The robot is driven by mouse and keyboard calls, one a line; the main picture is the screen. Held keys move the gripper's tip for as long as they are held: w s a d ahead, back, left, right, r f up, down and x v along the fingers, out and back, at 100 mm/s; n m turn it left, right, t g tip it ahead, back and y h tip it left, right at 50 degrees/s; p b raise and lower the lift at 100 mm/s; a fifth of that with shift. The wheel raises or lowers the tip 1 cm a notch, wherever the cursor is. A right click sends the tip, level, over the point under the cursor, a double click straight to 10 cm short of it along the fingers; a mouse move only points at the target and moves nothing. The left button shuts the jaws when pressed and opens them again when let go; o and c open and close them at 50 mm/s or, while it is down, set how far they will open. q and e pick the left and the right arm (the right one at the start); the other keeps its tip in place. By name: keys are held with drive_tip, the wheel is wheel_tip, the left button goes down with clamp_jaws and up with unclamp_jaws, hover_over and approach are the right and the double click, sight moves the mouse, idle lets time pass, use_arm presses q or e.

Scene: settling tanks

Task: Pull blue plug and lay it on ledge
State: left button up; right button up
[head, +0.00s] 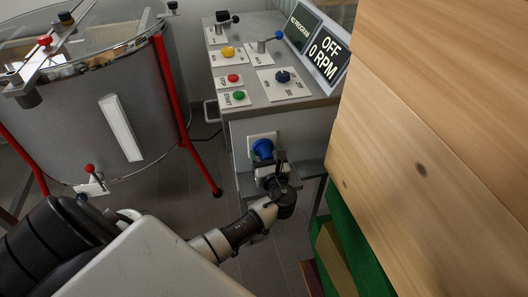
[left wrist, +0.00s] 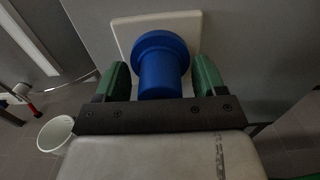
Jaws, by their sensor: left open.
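The blue plug (head: 263,148) sits in a pale square socket plate (head: 254,139) on the front face of the grey control cabinet. In the left wrist view the blue plug (left wrist: 160,65) stands out from the white plate (left wrist: 187,22), between the two green fingers. My left gripper (head: 270,162) is at the plug in the head view. In the left wrist view my left gripper (left wrist: 160,80) is open, with a finger on each side of the plug and narrow gaps visible. A small grey ledge (head: 247,188) shows below the socket, partly hidden by my gripper. My right gripper is not in view.
The cabinet top (head: 262,65) carries buttons, levers and a display reading "OFF 0 RPM" (head: 326,52). A large steel tank (head: 100,110) with red legs stands at left. Wooden boxes (head: 430,130) fill the right side. A white bucket (left wrist: 55,134) stands on the floor.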

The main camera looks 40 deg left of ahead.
use_arm(q)
drive_tip(key=shift+c, duration=1.1)
drive_tip(key=c, duration=1)
drive_tip(key=shift+s+d, duration=0.15)
drive_tip(key=shift+d, duration=0.05)
